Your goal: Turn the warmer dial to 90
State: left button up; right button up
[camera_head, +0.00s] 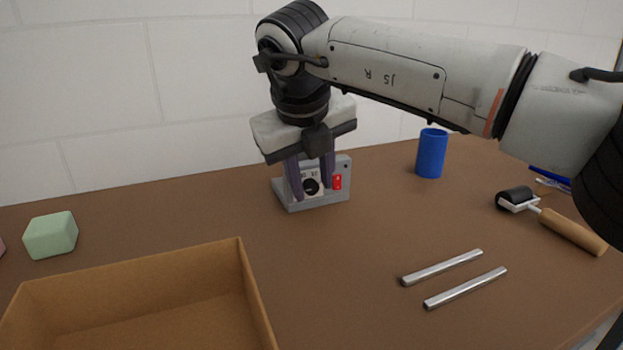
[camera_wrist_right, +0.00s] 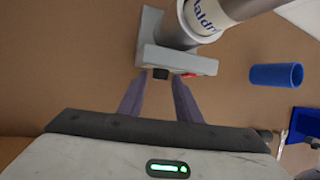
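The warmer (camera_head: 318,200) is a grey stand with a small front panel, standing on the table at the back middle. The panel has a black round dial (camera_head: 311,187) and a red switch (camera_head: 337,181) to its right. In the right wrist view the dial (camera_wrist_right: 160,73) sticks out from the warmer (camera_wrist_right: 160,57) as a dark knob. My right gripper (camera_head: 313,192) reaches down in front of the panel. Its two fingers are open, one on each side of the dial, with a gap visible on both sides in the wrist view. The dial's setting is too small to read. My left gripper is out of view.
A cardboard box (camera_head: 243,275) stands front left, with a green block (camera_head: 50,235) behind it. A blue cup (camera_head: 431,153) stands right of the warmer. Two metal bars (camera_head: 442,267) and a roller (camera_head: 570,230) lie at the right. A labelled cylinder (camera_wrist_right: 205,18) is at the warmer.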

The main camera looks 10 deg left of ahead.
grip_shut()
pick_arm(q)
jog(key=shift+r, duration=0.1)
pick_arm(e)
jog(key=shift+d+r+g+y+p, duration=0.1)
jog(key=shift+g+y+p, duration=0.2)
jog(key=shift+g+y, duration=0.1)
jog(key=shift+w+d+r+m+g+y+p, duration=0.1)
jog(key=shift+m+g+y+p, duration=0.1)
jog(key=shift+y+p, duration=0.15)
jog(key=shift+w+d+m+g+y+p, duration=0.1)
jog(key=shift+g+y+p, duration=0.1)
jog(key=shift+y, duration=0.25)
jog(key=shift+w+d+m+g+y+p, duration=0.15)
jog(key=shift+d+m+g+y+p, duration=0.15)
jog(key=shift+g+y+p, duration=0.6)
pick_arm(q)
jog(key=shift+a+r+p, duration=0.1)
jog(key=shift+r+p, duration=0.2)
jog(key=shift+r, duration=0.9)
pick_arm(e)
jog(key=shift+y, duration=0.7)
jog(key=shift+w, duration=0.1)
